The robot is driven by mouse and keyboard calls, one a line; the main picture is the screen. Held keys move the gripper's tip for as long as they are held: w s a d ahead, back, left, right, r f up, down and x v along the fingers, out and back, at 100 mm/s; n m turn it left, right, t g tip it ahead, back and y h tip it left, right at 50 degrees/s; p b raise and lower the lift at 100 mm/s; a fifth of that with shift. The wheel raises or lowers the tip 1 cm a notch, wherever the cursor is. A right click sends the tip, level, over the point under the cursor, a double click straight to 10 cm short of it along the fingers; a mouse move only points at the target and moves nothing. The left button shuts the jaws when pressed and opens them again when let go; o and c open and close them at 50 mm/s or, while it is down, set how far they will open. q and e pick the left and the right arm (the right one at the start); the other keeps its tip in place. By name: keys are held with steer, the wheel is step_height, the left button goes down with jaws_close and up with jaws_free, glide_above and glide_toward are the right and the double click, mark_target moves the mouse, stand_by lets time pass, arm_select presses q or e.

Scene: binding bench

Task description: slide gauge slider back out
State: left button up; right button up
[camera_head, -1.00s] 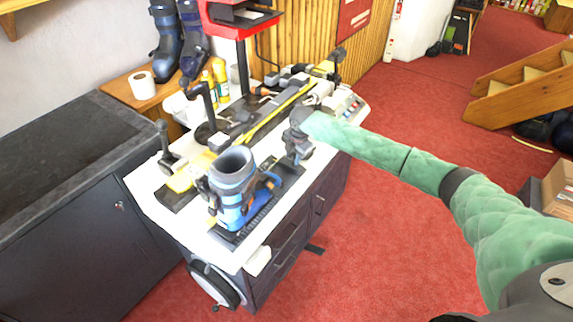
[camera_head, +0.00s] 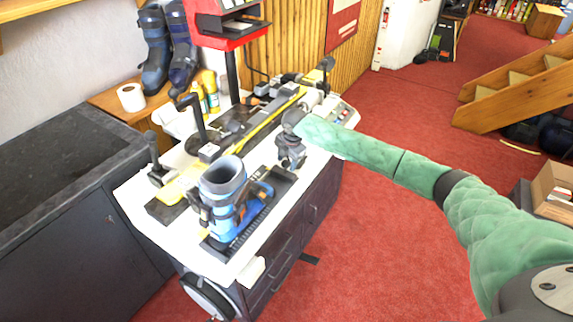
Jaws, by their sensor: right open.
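My right arm comes in from the right, and my right gripper (camera_head: 289,160) is over the white bench, just right of the blue ski boot. It is open, and its fingers look small and dark. The blue ski boot (camera_head: 224,190) stands upright on a dark gauge base (camera_head: 250,222) with a ribbed strip along its front. The gauge slider cannot be told apart clearly; dark parts lie near the boot's right end, close to my gripper. Whether the gripper touches them I cannot tell. My left gripper is not in view.
A yellow ski (camera_head: 262,127) lies across the bench behind the boot. A dark lever (camera_head: 155,155) stands at the left and a red-topped stand (camera_head: 228,30) at the back. A paper roll (camera_head: 131,98) and bottles stand behind. Red floor (camera_head: 390,240) is open at the right.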

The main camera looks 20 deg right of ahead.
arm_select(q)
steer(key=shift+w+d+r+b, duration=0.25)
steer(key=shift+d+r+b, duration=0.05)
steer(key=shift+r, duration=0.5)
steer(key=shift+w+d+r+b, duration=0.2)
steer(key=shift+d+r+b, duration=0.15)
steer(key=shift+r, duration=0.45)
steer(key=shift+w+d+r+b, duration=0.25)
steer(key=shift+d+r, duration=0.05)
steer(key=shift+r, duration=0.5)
arm_select(e)
steer(key=shift+s+d+r, duration=0.1)
steer(key=shift+s+r, duration=0.05)
steer(key=shift+r, duration=0.85)
steer(key=shift+s+d+r, duration=0.15)
steer(key=shift+s+r, duration=0.05)
steer(key=shift+r, duration=0.85)
steer(key=shift+s+d+r, duration=0.1)
steer(key=shift+s+r, duration=0.05)
steer(key=shift+r, duration=0.85)
